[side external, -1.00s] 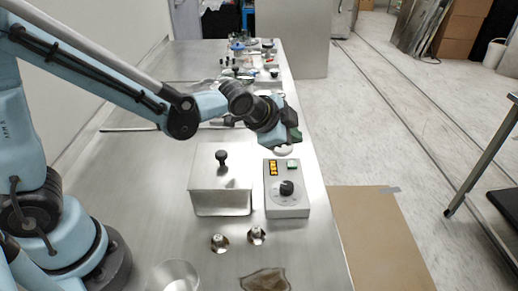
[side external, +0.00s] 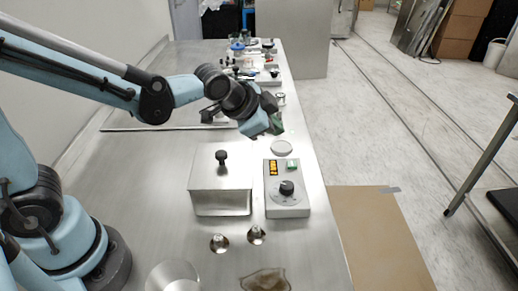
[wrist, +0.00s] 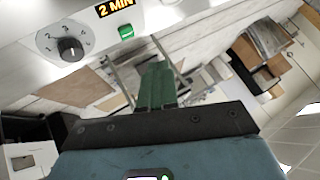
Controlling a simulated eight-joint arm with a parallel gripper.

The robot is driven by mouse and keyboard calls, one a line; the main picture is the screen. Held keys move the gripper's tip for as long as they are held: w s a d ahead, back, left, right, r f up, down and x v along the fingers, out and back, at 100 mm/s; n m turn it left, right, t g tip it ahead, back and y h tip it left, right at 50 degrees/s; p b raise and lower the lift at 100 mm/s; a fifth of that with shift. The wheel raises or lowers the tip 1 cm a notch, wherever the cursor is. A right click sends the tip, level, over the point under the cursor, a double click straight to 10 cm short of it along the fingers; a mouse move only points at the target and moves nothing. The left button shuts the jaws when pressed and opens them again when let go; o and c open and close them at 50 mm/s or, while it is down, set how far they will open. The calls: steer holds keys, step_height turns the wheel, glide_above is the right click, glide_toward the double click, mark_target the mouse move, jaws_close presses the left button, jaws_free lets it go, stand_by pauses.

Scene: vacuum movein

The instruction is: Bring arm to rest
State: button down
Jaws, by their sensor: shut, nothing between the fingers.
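My gripper (side external: 277,123) is in the air above the steel bench (side external: 140,185), behind the control box (side external: 287,205) and clear of it. Its green fingers also show in the wrist view (wrist: 156,84), closed together with nothing between them. The control box has a black dial, a green button and a lit orange display; in the wrist view the box (wrist: 110,35) fills the upper left and its display reads "2 MIN".
A steel box (side external: 221,190) with a black knob stands left of the control box. A pale round disc (side external: 281,148) lies behind the control box. Small metal fittings (side external: 219,242) and a clear round dish (side external: 174,277) are in front. Several items (side external: 240,62) crowd the bench's far end.

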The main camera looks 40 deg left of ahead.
steer(key=s+a+n, duration=0.1)
steer(key=s, duration=0.1)
steer(key=s+a+r+n, duration=0.1)
steer(key=s+a, duration=0.1)
steer(key=s+a+n, duration=0.1)
steer(key=s+n, duration=0.1)
steer(key=shift+s+a+r+g+y, duration=0.1)
steer(key=shift+a+r+g+y, duration=0.2)
steer(key=shift+r+g, duration=0.1)
steer(key=s+a+n, duration=0.1)
steer(key=s, duration=0.1)
steer(key=s+a+n, duration=0.1)
steer(key=s, duration=0.1)
steer(key=s+a+n, duration=0.1)
steer(key=s, duration=0.1)
steer(key=shift+s+f+n+g, duration=0.1)
steer(key=shift+f+n+g, duration=0.15)
steer(key=shift+n+g, duration=0.15)
steer(key=shift+s+a+f+n, duration=0.2)
steer(key=shift+s+n, duration=0.2)
steer(key=shift+s, duration=0.2)
